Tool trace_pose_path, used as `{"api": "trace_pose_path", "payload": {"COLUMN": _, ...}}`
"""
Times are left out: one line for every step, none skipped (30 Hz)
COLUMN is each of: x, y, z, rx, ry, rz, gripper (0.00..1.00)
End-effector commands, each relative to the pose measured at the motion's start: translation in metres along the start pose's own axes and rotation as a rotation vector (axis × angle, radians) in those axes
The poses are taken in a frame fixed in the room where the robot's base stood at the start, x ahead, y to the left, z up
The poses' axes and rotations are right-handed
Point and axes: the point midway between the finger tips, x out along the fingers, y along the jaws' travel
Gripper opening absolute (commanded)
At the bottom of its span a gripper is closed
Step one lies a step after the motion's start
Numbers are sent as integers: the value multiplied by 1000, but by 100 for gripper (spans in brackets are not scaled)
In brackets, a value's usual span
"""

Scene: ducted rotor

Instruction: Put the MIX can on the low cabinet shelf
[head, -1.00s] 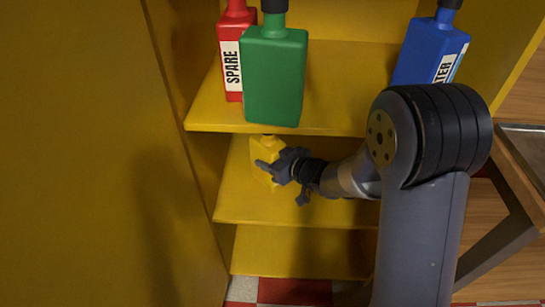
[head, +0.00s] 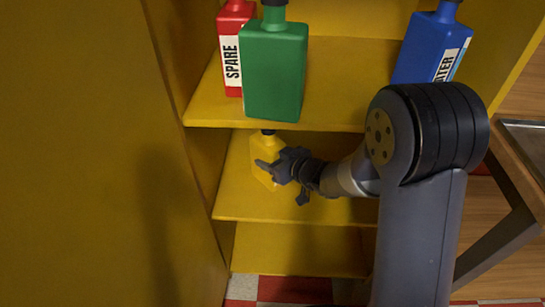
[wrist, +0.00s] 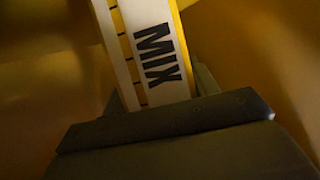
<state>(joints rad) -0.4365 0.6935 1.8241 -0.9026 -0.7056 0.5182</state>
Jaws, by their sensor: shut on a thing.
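The MIX can (head: 264,148) is yellow with a dark cap and stands about upright at the left of the cabinet's lower shelf (head: 325,205), below the shelf with the other bottles. I cannot tell whether its base touches the shelf. My gripper (head: 270,171) reaches in from the right and is shut on the can. In the wrist view the white MIX label (wrist: 155,55) is between the fingers (wrist: 160,102), and the can's top and base are out of sight.
On the shelf above (head: 340,85) stand a red SPARE bottle (head: 232,50), a green bottle (head: 273,75) and a blue bottle (head: 430,50). A yellow panel (head: 90,150) fills the left. Another level (head: 300,250) lies below. A table (head: 520,165) stands at right.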

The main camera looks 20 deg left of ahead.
Motion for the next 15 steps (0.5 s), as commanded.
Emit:
{"api": "trace_pose_path", "payload": {"x": 0, "y": 0, "z": -1, "rx": 0, "ry": 0, "rz": 0, "gripper": 30}}
{"api": "trace_pose_path", "payload": {"x": 0, "y": 0, "z": 0, "rx": 0, "ry": 0, "rz": 0, "gripper": 30}}
{"api": "trace_pose_path", "payload": {"x": 0, "y": 0, "z": 0, "rx": -1, "ry": 0, "rz": 0, "gripper": 30}}
{"api": "trace_pose_path", "payload": {"x": 0, "y": 0, "z": -1, "rx": -1, "ry": 0, "rz": 0, "gripper": 30}}
{"api": "trace_pose_path", "payload": {"x": 0, "y": 0, "z": -1, "rx": -1, "ry": 0, "rz": 0, "gripper": 57}}
{"api": "trace_pose_path", "payload": {"x": 0, "y": 0, "z": -1, "rx": -1, "ry": 0, "rz": 0, "gripper": 60}}
{"api": "trace_pose_path", "payload": {"x": 0, "y": 0, "z": -1, "rx": -1, "ry": 0, "rz": 0, "gripper": 63}}
{"api": "trace_pose_path", "payload": {"x": 0, "y": 0, "z": -1, "rx": -1, "ry": 0, "rz": 0, "gripper": 65}}
{"api": "trace_pose_path", "payload": {"x": 0, "y": 0, "z": 0, "rx": -1, "ry": 0, "rz": 0, "gripper": 68}}
{"api": "trace_pose_path", "payload": {"x": 0, "y": 0, "z": 0, "rx": -1, "ry": 0, "rz": 0, "gripper": 71}}
{"api": "trace_pose_path", "payload": {"x": 0, "y": 0, "z": 0, "rx": -1, "ry": 0, "rz": 0, "gripper": 73}}
{"api": "trace_pose_path", "payload": {"x": 0, "y": 0, "z": 0, "rx": -1, "ry": 0, "rz": 0, "gripper": 77}}
{"api": "trace_pose_path", "payload": {"x": 0, "y": 0, "z": 0, "rx": -1, "ry": 0, "rz": 0, "gripper": 79}}
{"api": "trace_pose_path", "payload": {"x": 0, "y": 0, "z": 0, "rx": -1, "ry": 0, "rz": 0, "gripper": 82}}
{"api": "trace_pose_path", "payload": {"x": 0, "y": 0, "z": 0, "rx": -1, "ry": 0, "rz": 0, "gripper": 82}}
